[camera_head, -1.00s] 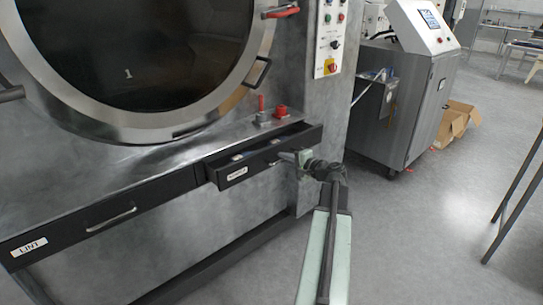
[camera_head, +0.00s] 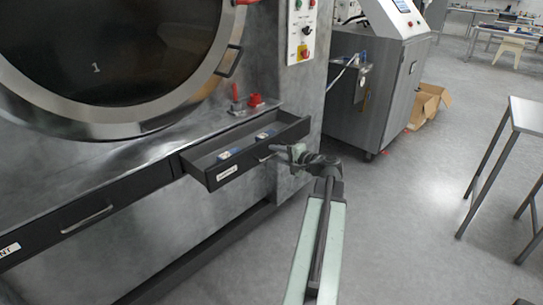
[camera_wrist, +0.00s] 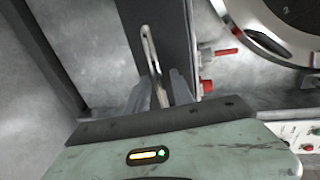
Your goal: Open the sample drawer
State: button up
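The sample drawer (camera_head: 243,168) is a dark drawer with a white label at the right end of the machine's ledge. It stands open, with small blue-and-white items (camera_head: 264,135) inside. Its metal bar handle (camera_wrist: 149,48) runs between my fingers in the wrist view. My gripper (camera_head: 277,151) is at the drawer front in the head view; the wrist view shows its fingers (camera_wrist: 158,82) on either side of the handle, closed on it. The exact finger contact is partly hidden.
A closed drawer (camera_head: 88,222) is to the left. The big round door (camera_head: 150,122) is above the ledge, with red valves (camera_head: 254,101) nearby. A grey cabinet (camera_head: 378,95) stands behind right, a metal table (camera_head: 528,115) farther right. Open floor lies between.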

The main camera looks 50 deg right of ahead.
jog(key=shift+a, duration=0.15)
jog(key=shift+s, duration=0.1)
jog(key=p+v, duration=0.1)
jog(key=v, duration=0.6)
jog(key=shift+s+p, duration=0.3)
jog(key=shift+s, duration=0.1)
